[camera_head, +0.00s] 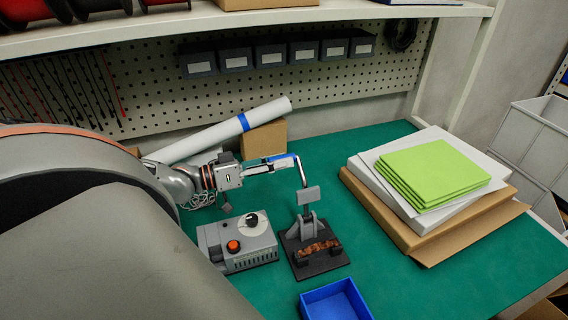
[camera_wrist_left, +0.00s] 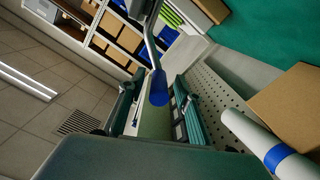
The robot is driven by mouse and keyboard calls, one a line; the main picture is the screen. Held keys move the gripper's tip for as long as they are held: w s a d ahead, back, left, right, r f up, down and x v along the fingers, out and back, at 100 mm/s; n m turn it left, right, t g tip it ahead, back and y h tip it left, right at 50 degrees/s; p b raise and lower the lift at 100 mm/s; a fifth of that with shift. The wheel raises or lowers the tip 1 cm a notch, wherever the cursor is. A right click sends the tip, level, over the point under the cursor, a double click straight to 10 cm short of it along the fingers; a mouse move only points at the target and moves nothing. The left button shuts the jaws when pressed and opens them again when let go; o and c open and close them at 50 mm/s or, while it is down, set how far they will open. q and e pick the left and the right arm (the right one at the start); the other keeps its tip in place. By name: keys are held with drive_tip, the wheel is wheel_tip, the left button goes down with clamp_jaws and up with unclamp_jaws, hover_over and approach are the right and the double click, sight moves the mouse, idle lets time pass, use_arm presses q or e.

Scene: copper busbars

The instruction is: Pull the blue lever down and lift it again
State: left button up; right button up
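The blue lever handle (camera_head: 281,157) sits at the top of a bent grey metal arm on a small press (camera_head: 308,228), and it is raised. The press has a dark base holding copper-coloured busbars (camera_head: 318,250). My left gripper (camera_head: 268,166) is at the handle, coming from the left. In the left wrist view, the blue handle end (camera_wrist_left: 158,90) lies between the two fingers (camera_wrist_left: 156,108), with a visible gap on each side, so the gripper looks open around it. My right gripper is not in view.
A grey control box (camera_head: 238,243) with an orange button stands left of the press. A blue tray (camera_head: 335,302) is in front. Green sheets (camera_head: 430,172) lie on white and brown boards at right. A cardboard box (camera_head: 264,138) and white roll (camera_head: 215,132) are behind.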

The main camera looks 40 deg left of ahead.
use_arm(q)
drive_tip(key=shift+w+d, duration=0.3)
drive_tip(key=shift+w, duration=0.2)
drive_tip(key=c, duration=0.4)
clamp_jaws()
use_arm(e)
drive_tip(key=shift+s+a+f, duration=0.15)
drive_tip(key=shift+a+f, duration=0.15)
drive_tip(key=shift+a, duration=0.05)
use_arm(q)
drive_tip(key=shift+r, duration=0.2)
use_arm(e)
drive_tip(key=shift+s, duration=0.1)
